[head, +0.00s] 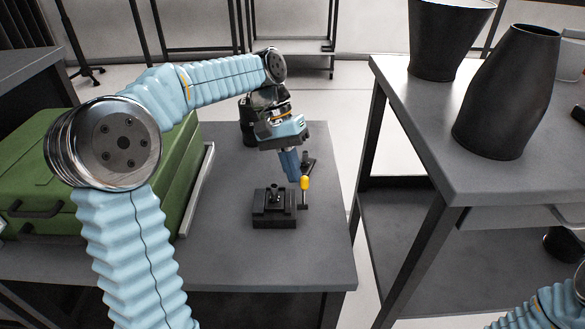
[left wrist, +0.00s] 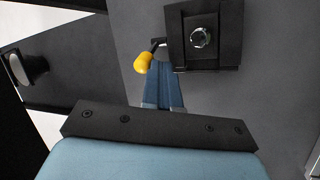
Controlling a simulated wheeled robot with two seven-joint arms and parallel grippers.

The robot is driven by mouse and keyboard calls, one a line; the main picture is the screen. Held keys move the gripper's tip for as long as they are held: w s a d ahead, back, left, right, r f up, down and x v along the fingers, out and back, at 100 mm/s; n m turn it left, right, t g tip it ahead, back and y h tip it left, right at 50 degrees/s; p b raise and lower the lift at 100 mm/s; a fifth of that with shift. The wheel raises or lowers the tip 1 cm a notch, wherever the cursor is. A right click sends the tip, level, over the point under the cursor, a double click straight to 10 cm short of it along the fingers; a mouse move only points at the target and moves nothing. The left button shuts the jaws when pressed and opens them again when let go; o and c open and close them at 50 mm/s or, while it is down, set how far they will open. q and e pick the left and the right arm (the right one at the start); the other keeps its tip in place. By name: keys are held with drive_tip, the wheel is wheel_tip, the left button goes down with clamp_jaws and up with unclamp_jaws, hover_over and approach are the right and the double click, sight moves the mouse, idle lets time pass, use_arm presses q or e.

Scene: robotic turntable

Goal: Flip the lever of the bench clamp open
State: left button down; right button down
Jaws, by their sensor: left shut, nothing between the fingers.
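The black bench clamp (head: 274,221) stands on the grey table, right of its middle; it also shows at the top of the left wrist view (left wrist: 205,50). Its lever has a yellow grip (head: 304,183) standing on the clamp's right side in the head view; the grip shows left of the clamp in the left wrist view (left wrist: 143,62). My left gripper (head: 293,174) is shut and empty, fingers pointing down behind the clamp. Its blue fingertips (left wrist: 163,78) are close beside the yellow grip; I cannot tell whether they touch. My right gripper is not in view.
A green case (head: 45,170) fills the table's left side. A dark cylinder (head: 247,128) stands behind my left wrist. The table's front is clear. Across a gap, the right-hand table (head: 425,130) holds a tall dark vase (head: 508,95) and a dark pot (head: 445,40).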

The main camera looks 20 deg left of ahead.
use_arm(q)
drive_tip(key=shift+s+d+t+b, duration=0.1)
drive_tip(key=shift+s+t+b, duration=0.1)
drive_tip(key=shift+t+b, duration=0.1)
drive_tip(key=shift+s+d+r+t+y+b, duration=0.1)
drive_tip(key=shift+s+d+t+y+b, duration=0.15)
drive_tip(key=shift+s+t+y+b, duration=0.5)
drive_tip(key=s+t+b, duration=0.1)
drive_tip(key=t+b, duration=0.1)
drive_tip(key=b, duration=0.1)
drive_tip(key=s+d+m+t+y+b, duration=0.1)
drive_tip(key=b, duration=0.2)
drive_tip(key=shift+s+d+t, duration=0.2)
drive_tip(key=shift+t, duration=0.15)
drive_tip(key=shift+s+d+r+t+y+b, duration=0.15)
drive_tip(key=shift+s+t+y+b, duration=0.3)
drive_tip(key=shift+b, duration=0.45)
drive_tip(key=shift+w+r, duration=0.1)
drive_tip(key=shift+r, duration=0.05)
drive_tip(key=shift+w, duration=0.1)
drive_tip(key=shift+w+a+f, duration=0.3)
drive_tip(key=shift+w+f, duration=0.1)
drive_tip(key=shift+w, duration=0.2)
